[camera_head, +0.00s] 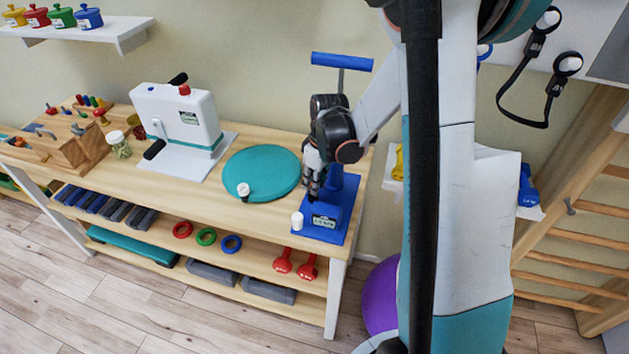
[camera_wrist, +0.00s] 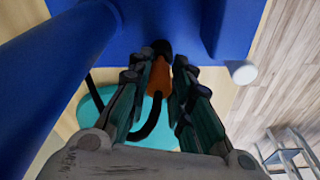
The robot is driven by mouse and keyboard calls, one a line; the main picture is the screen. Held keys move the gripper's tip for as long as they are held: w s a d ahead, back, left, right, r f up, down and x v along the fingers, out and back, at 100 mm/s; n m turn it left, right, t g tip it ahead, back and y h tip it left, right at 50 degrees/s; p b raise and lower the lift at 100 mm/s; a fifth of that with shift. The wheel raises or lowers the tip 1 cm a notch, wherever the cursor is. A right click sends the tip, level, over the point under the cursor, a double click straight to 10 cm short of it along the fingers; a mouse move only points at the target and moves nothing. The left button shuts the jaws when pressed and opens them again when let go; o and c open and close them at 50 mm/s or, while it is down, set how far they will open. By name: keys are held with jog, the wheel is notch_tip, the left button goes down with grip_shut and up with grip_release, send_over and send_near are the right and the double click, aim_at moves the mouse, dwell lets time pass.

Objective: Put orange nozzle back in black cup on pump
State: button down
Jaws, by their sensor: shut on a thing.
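The blue pump stands at the right end of the wooden bench, with its base (camera_head: 343,232) and T-handle (camera_head: 342,62) showing. In the wrist view its blue body (camera_wrist: 150,20) fills the top. My gripper (camera_head: 313,190) is low at the pump. In the wrist view my gripper (camera_wrist: 158,80) is shut on the orange nozzle (camera_wrist: 160,74), with a finger on either side. A black hose (camera_wrist: 152,122) curves from the nozzle's near end. The nozzle's far end meets the black cup (camera_wrist: 162,47) on the pump; I cannot tell how deep it sits.
A white knob-like piece (camera_head: 297,220) is at the pump's front left; it also shows in the wrist view (camera_wrist: 245,74). A teal disc (camera_head: 262,172) with a small white-topped item (camera_head: 243,190) lies left of the pump. A white machine (camera_head: 180,120) stands farther left.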

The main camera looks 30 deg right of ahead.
jog(key=shift+f+b, duration=0.7)
jog(key=shift+f, duration=0.15)
dwell(0.6)
jog(key=c, duration=1.4)
grip_release()
jog(key=shift+o, duration=0.4)
jog(key=shift+r+p, duration=2.35)
jog(key=shift+r, duration=1.2)
